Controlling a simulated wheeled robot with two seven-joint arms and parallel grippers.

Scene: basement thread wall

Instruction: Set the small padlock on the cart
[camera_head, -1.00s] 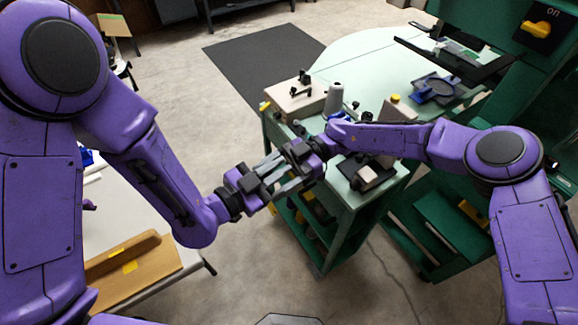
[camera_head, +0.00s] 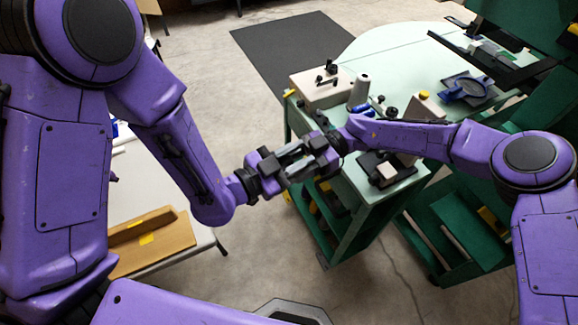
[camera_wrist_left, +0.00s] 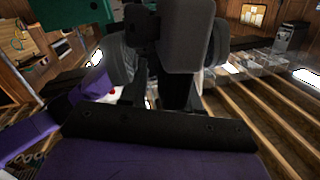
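The green cart (camera_head: 352,188) with a pale mint top stands right of centre in the head view. My left gripper (camera_head: 295,160) and my right gripper (camera_head: 306,158) meet tip to tip in front of the cart's near left corner. Their grey fingers overlap, so I cannot tell whether either is open or shut. In the left wrist view, the dark fingers of my left gripper (camera_wrist_left: 160,90) are close against a large grey block, likely the other gripper. I cannot make out the small padlock in either view; it may be hidden between the fingers.
On the cart are a beige box (camera_head: 319,90), a grey cone (camera_head: 360,88) and a dark device with a white block (camera_head: 387,170). A round mint table (camera_head: 395,50) adjoins behind. A white table (camera_head: 150,200) holds a brown tray (camera_head: 150,243) at left.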

